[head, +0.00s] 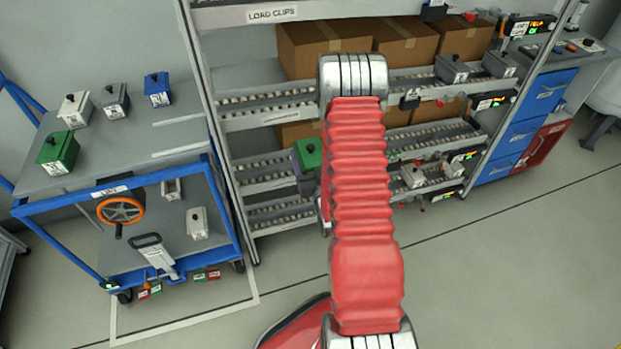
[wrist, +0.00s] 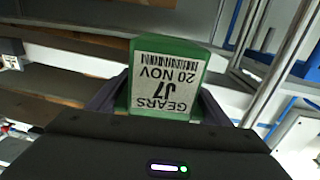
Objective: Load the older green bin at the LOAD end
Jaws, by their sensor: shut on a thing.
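My gripper (wrist: 158,104) is shut on a green bin (wrist: 185,60), one dark finger on each side of it. The bin's white label appears upside down and reads GEARS, J7, 20 NOV. In the head view this green bin (head: 307,154) shows left of my red arm, at the left part of the rack's middle roller lanes; I cannot tell whether it touches the rollers. A second green bin (head: 58,152) sits on the cart's grey top (head: 108,160) at its left; its label is too small to read. My arm hides most of my gripper there.
The roller rack (head: 215,120) carries a LOAD CLIPS sign (head: 272,13) and cardboard boxes (head: 318,50). Grey bins (head: 453,68) stand towards its right end. A blue bin (head: 157,90), a grey bin (head: 114,101) and a white bin (head: 75,109) share the cart top. Floor in front is clear.

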